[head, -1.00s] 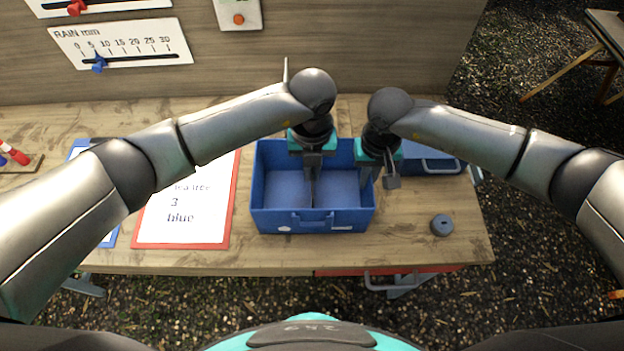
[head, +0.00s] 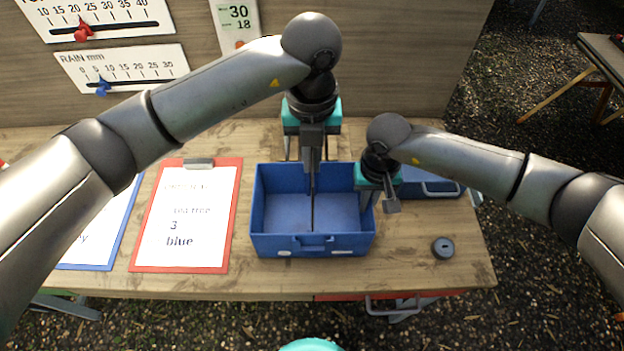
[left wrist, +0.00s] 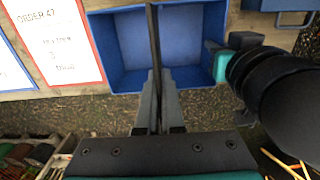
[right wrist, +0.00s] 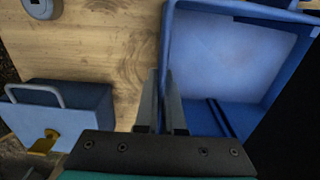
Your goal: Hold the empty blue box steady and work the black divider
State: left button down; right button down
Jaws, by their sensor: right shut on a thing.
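The blue box (head: 313,246) stands on the table with no contents showing in it. It also shows in the right wrist view (right wrist: 250,60). My left gripper (head: 312,172) is above the box's middle, shut on the thin black divider. The divider shows edge-on between its fingers in the left wrist view (left wrist: 153,40). It is upright and raised; its lower end is hard to tell from the dark line on the box floor. My right gripper (head: 368,197) is shut on the box's right wall, which runs between its fingers in the right wrist view.
A red-edged order board (head: 187,215) lies left of the box, with a blue-edged sheet (head: 100,235) beyond it. Another blue box (head: 436,187) stands at the right behind my right gripper. A dark round piece (head: 443,247) lies near the right front.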

pick_arm(q)
notch_tip(320, 180, up, 6)
jog(key=shift+r, duration=0.15)
pick_arm(e)
jog(key=c, duration=0.9)
grip_release()
jog(key=shift+c, duration=0.2)
notch_tip(320, 180, up, 12)
jog(key=shift+r, duration=0.1)
